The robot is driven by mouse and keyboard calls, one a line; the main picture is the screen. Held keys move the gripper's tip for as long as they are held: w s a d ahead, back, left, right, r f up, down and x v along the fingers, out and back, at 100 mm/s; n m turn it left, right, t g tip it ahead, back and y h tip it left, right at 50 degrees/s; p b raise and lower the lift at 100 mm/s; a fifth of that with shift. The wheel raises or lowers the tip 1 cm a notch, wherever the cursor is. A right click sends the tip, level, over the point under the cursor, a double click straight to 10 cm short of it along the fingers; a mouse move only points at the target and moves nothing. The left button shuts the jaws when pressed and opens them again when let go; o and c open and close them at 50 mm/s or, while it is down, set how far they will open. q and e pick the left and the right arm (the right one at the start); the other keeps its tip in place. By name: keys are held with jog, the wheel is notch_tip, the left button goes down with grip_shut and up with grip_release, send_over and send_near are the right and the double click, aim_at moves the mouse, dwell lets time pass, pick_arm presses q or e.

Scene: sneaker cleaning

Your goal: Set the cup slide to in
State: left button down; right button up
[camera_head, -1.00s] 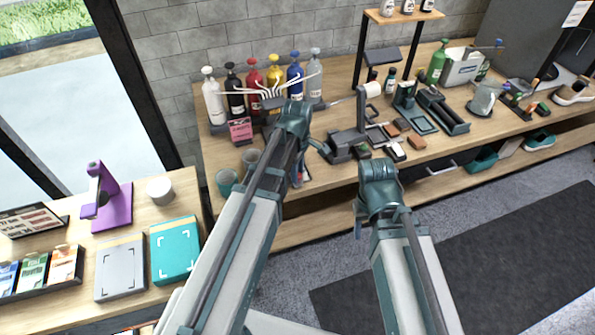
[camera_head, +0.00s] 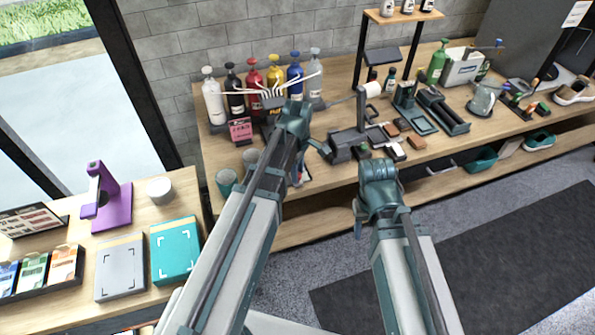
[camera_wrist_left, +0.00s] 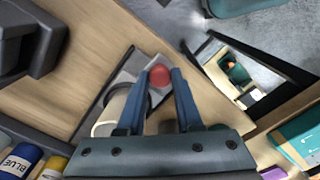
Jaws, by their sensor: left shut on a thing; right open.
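In the left wrist view, a red round knob (camera_wrist_left: 159,75) sits between the fingertips of my left gripper (camera_wrist_left: 161,80). The gripper is shut on this knob of the cup slide. A grey plate (camera_wrist_left: 128,72) lies beneath, and a cream cup-like cylinder (camera_wrist_left: 108,118) stands beside the left finger. In the head view my left arm ends in front of the paint dispenser (camera_head: 273,101), and its fingers are hidden. My right gripper (camera_head: 359,213) is low in front of the bench, open, with its fingers hard to make out. How far in the slide stands is not clear.
Several pump bottles (camera_head: 213,98) stand behind the dispenser, with white tubes meeting over it. A grey stand (camera_head: 346,145) with a white roll is to the right.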

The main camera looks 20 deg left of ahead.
pick_arm(q)
jog(key=w+a, duration=0.2)
jog(key=w, duration=0.1)
jog(key=w+a, duration=0.2)
jog(key=w, duration=0.2)
jog(key=w+a, duration=0.3)
jog(key=shift+w, duration=0.15)
jog(key=c, duration=0.6)
grip_release()
jog(key=shift+r, duration=0.1)
notch_tip(320, 180, up, 14)
jog(key=p, duration=1.4)
jog(key=shift+f, duration=0.2)
